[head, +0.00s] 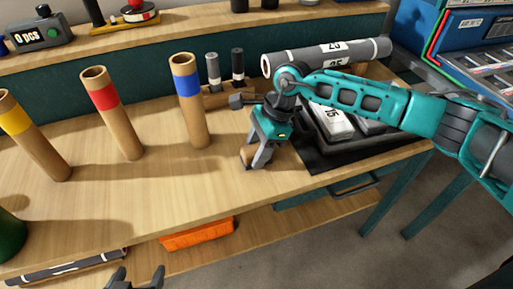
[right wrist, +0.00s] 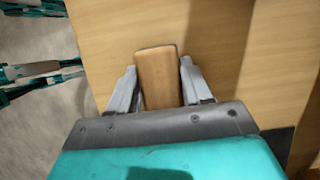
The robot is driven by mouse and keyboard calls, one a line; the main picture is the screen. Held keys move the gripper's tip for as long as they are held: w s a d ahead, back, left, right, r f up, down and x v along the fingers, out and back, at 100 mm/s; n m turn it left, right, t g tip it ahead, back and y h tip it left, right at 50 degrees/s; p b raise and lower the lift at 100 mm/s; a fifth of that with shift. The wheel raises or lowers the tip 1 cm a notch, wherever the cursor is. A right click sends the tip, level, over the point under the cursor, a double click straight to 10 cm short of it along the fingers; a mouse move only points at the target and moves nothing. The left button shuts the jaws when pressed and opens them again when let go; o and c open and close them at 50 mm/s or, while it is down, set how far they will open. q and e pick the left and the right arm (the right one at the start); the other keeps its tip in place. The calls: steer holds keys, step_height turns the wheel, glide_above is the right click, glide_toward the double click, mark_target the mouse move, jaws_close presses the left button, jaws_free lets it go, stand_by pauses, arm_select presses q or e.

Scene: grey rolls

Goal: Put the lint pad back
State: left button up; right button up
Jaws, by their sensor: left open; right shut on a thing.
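My right gripper (head: 257,160) points down at the workbench, right of the blue-banded tube. Its fingers are shut on a small wooden-backed block, the lint pad (head: 247,154). In the right wrist view the pad (right wrist: 157,76) shows its brown wooden face between the two grey fingers. Its underside is hidden, and I cannot tell whether it touches the bench. My left gripper (head: 138,280) is open and empty at the bottom edge of the head view, in front of the bench.
Cardboard tubes with yellow (head: 15,120), red (head: 104,98) and blue (head: 187,86) bands stand on the bench (head: 120,200). A grey roll (head: 305,60) lies behind.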

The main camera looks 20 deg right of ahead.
steer(key=shift+f, duration=0.1)
steer(key=o, duration=0.5)
steer(key=shift+f, duration=0.1)
steer(key=o, duration=0.4)
steer(key=shift+o, duration=0.2)
steer(key=shift+r, duration=0.35)
steer(key=v, duration=1.1)
steer(key=shift+d+r, duration=0.25)
steer(key=shift+r, duration=0.1)
steer(key=shift+a, duration=0.1)
